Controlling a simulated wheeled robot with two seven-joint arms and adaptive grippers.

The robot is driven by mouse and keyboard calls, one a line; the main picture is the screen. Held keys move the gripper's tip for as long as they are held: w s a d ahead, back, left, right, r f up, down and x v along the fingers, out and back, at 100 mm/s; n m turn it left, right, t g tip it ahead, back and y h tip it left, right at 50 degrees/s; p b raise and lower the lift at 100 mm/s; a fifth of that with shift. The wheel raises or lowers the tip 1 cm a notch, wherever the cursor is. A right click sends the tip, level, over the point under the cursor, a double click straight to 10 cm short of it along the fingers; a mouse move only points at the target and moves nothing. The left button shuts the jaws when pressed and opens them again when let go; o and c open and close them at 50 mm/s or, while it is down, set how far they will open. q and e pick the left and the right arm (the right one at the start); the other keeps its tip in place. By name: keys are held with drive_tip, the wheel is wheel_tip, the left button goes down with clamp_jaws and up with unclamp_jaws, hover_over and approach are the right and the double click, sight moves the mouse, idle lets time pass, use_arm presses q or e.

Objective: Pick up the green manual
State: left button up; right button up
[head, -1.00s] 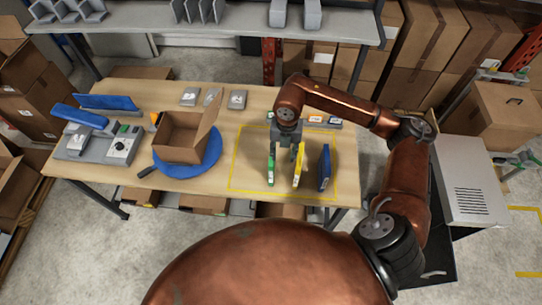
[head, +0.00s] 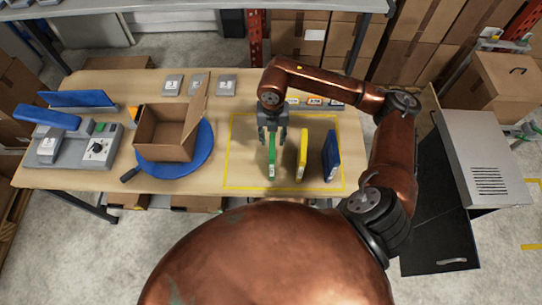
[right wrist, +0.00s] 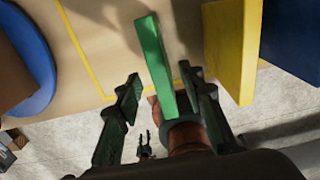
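The green manual (head: 272,163) stands upright on its narrow edge inside the yellow outline on the table. My right gripper (head: 272,143) is over its upper part, fingers pointing down. In the right wrist view the green manual (right wrist: 153,62) lies between the two spread fingers of my right gripper (right wrist: 160,92), with a gap visible on the left side. The right finger looks close to it; I cannot tell whether it touches. My left gripper does not show in the head view.
A yellow manual (head: 302,155) and a blue manual (head: 331,156) stand upright to the right of the green one. An open cardboard box (head: 168,138) sits on a blue disc (head: 206,150) to the left. Small grey dispensers (head: 199,84) line the table's back.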

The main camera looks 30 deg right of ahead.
sight(272, 142)
wheel_tip(272, 142, down, 2)
drive_tip(key=shift+f, duration=0.55)
use_arm(q)
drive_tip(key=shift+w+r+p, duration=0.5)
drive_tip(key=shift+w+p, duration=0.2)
drive_tip(key=shift+p, duration=0.05)
use_arm(e)
wheel_tip(272, 142, down, 5)
drive_tip(key=shift+f, duration=0.1)
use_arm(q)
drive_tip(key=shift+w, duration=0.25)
use_arm(e)
clamp_jaws()
